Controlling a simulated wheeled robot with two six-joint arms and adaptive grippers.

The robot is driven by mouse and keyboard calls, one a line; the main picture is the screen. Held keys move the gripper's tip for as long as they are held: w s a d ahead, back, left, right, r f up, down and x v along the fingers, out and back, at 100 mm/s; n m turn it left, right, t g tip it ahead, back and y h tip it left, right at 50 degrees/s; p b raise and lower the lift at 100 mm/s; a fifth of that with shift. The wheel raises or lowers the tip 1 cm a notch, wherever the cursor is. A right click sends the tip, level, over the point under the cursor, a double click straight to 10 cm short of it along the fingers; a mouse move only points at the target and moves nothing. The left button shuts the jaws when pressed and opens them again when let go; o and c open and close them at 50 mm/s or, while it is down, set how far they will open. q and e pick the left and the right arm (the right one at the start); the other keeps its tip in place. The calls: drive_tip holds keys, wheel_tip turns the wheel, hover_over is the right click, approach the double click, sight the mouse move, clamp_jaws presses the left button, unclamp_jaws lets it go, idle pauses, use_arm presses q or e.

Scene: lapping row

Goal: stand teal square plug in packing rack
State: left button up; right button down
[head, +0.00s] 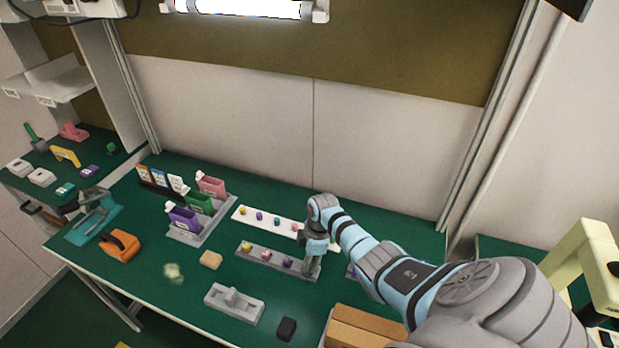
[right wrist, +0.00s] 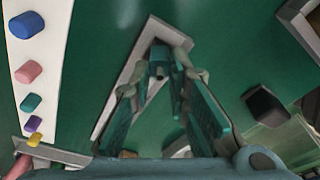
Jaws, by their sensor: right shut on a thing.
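My right gripper (head: 309,272) points down at the right end of a long grey rack (head: 246,248), which appears to be the packing rack. In the right wrist view, the fingers (right wrist: 160,68) are shut on a small dark teal piece (right wrist: 158,55), seemingly the teal square plug. The piece is over the rack (right wrist: 128,82); whether it touches the rack or is seated cannot be told. A yellow, a pink and a purple plug stand in the rack left of the gripper in the head view. My left gripper is not in view.
A white strip (head: 246,211) with several coloured plugs lies behind the rack. A grey fixture (head: 234,302), a dark block (head: 287,328) and a cardboard box (head: 362,328) are in front. A tray of coloured holders (head: 207,236) stands left, near an orange tool (head: 120,246).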

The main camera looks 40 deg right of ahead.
drive_tip(key=shift+r+p, duration=0.4)
drive_tip(key=shift+p, duration=0.2)
drive_tip(key=shift+w+b, duration=0.1)
drive_tip(key=shift+b, duration=0.35)
idle(0.4)
idle(0.5)
drive_tip(key=shift+f, duration=0.25)
